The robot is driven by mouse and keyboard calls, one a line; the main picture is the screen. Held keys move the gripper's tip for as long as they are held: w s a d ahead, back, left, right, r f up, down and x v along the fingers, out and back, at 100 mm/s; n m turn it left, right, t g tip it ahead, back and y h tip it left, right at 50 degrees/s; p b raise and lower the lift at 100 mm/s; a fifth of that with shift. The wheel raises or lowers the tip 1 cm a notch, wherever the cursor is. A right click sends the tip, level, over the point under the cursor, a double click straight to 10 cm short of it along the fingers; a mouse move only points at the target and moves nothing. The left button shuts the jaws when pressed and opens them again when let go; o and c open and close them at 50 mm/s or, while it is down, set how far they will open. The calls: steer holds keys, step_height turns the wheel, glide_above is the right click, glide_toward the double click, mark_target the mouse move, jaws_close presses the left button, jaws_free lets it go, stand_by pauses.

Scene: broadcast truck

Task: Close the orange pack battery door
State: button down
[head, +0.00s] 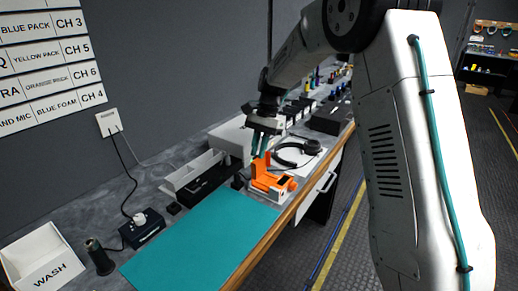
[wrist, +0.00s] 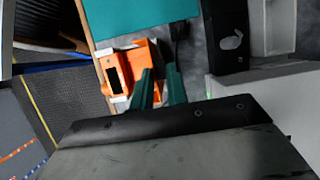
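The orange pack (head: 272,186) sits on the bench beyond the far end of the teal mat, with a small dark window on its front. Its battery door (head: 261,166) appears as an upright orange flap at the back of the pack, standing open. My gripper (head: 259,150) is just above the flap, teal fingers pointing down. In the wrist view the orange pack (wrist: 117,72) lies left of my fingers. The fingers are apart, with an orange edge near their tips; I cannot tell whether they touch it.
The teal mat (head: 200,240) lies in front of the pack. Black headphones (head: 297,153) lie behind it on a white sheet. A grey tray (head: 194,172) and black boxes stand left. A WASH box (head: 42,258) is at front left. The wooden bench edge (head: 262,245) runs along the right.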

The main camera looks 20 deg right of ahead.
mark_target(283, 180)
steer(key=shift+s+d, duration=0.2)
steer(key=shift+s, duration=0.05)
stand_by(0.6)
steer(key=s+d+t+y, duration=0.1)
steer(key=t, duration=0.1)
steer(key=s+d+f+n+t+y, duration=0.1)
steer(key=t+y, duration=0.1)
steer(key=s+d+t+y, duration=0.1)
steer(key=s, duration=0.1)
steer(key=shift+s+f+t+y, duration=0.1)
steer(key=shift+f+t+y, duration=0.2)
steer(key=shift+t, duration=0.1)
steer(key=shift+s+d+f+n+t+y, duration=0.35)
steer(key=shift+s+f+t+y, duration=0.1)
steer(key=shift+t+y, duration=0.15)
steer(key=shift+s+d+f+n+t+y, duration=0.3)
steer(key=shift+f+n+t+y, duration=0.1)
steer(key=shift+t+y, duration=0.15)
steer(key=shift+s+d+f+n+t+y, duration=0.15)
steer(key=shift+s+f+n+t+y, duration=0.15)
steer(key=shift+f+t+y, duration=0.35)
steer(key=shift+s+d+f+n+t+y, duration=0.15)
steer(key=shift+s+f+t+y, duration=0.1)
steer(key=shift+f+t+y, duration=0.3)
steer(key=c, duration=1.4)
jaws_free()
steer(key=shift+c, duration=0.2)
